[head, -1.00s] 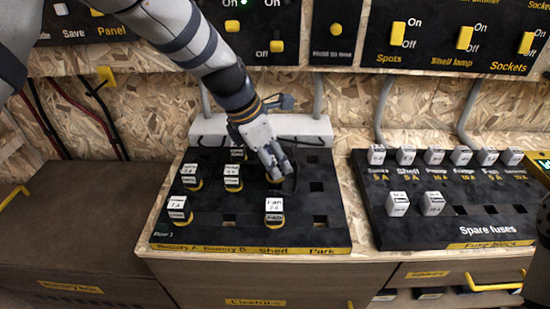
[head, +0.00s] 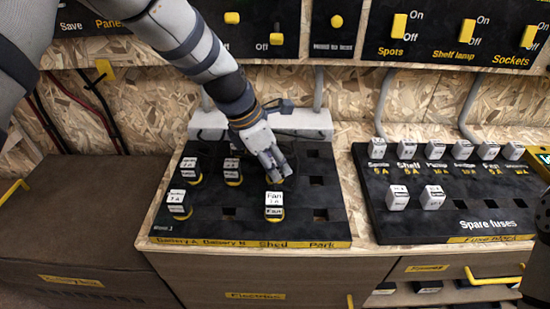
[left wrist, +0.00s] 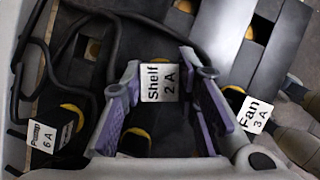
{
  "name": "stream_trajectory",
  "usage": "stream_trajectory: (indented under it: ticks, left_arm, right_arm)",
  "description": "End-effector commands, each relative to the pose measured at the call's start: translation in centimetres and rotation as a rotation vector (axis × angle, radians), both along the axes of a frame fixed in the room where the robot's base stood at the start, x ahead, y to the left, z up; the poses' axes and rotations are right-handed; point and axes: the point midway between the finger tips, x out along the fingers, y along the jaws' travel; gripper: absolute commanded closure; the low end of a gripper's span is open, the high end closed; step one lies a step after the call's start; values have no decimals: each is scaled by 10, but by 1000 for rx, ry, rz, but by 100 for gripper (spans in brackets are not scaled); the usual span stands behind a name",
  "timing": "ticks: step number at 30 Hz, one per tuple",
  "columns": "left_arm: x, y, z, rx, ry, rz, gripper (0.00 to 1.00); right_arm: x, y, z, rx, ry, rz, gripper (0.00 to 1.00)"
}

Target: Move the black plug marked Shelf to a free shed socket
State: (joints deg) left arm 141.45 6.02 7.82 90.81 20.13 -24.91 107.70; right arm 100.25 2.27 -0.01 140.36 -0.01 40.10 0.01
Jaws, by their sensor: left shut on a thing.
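The black plug marked Shelf, with a white 2 A label (left wrist: 158,82), is between the fingers of my left gripper in the left wrist view. My left gripper (head: 274,172) is shut on it over the Shed column of the black socket board (head: 200,229). In the head view the fingers hide most of the plug, and I cannot tell whether it is seated or slightly raised. The Fan plug (head: 274,206) stands in the front socket of that column. The sockets further back are covered by my arm. My right gripper is not visible.
Other plugs (head: 178,205) stand in the Battery columns at the left. The Park column has empty square sockets (head: 317,180). The fuse board (head: 392,229) is at the right. A pale block with cables (head: 300,122) lies behind the sockets.

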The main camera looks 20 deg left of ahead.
Motion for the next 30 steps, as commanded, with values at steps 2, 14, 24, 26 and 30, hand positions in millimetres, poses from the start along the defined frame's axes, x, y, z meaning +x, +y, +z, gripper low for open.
stream_trajectory:
  ticks: [2,14,24,26,30]
  left_arm:
    - [0,0,-3,0,0,1,100]
    - [0,0,-3,0,-2,2,100]
    - [0,0,-5,0,-1,0,52]
    - [0,0,-5,0,-1,1,49]
    - [0,0,-5,0,-1,1,49]
  right_arm:
    - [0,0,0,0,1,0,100]
    - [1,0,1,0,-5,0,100]
    - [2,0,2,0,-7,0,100]
    - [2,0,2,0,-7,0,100]
    - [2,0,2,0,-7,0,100]
